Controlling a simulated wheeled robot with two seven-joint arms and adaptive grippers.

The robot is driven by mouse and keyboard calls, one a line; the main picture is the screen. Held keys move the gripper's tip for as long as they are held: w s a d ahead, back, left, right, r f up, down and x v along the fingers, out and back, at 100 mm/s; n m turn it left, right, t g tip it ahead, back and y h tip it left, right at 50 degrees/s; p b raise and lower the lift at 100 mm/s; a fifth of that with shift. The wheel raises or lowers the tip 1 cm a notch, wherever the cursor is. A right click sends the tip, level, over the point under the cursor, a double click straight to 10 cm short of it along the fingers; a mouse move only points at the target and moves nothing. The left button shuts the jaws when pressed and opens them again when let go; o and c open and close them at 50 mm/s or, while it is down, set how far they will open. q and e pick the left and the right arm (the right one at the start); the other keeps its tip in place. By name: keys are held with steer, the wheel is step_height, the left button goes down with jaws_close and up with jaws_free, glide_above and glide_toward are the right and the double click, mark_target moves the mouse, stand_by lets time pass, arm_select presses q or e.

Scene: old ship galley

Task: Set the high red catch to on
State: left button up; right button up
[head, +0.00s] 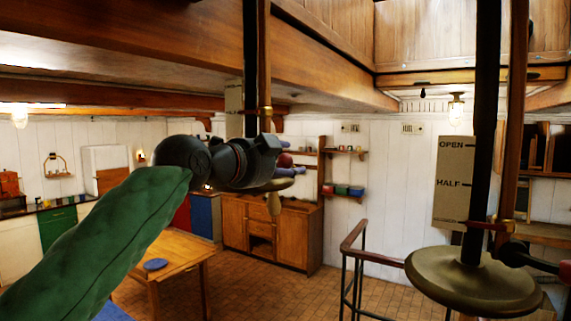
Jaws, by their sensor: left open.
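My left gripper (279,159) reaches in from the left on my green-sleeved arm, in front of the left-hand pole (264,60). It is open. A small rounded red part (285,160) shows at its fingers; it may be the high red catch, but the gripper hides most of it, so I cannot tell its setting or whether the fingers touch it. A brass disc (262,188) shows just below the gripper. On the right, a black lever (515,250) with a red end (566,271) sits at another pole, above a larger brass disc (470,290). My right gripper is not in view.
A plate marked OPEN and HALF (452,165) is behind the right-hand black pole (484,120). A low overhead beam (150,35) crosses the upper left. A railing (358,245) stands between the poles. A wooden table (180,250) and a cabinet (290,240) are farther back.

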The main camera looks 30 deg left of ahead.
arm_select(q)
steer(key=s+a+r, duration=0.1)
steer(key=s, duration=0.9)
steer(key=shift+s, duration=0.4)
steer(key=shift+a, duration=0.1)
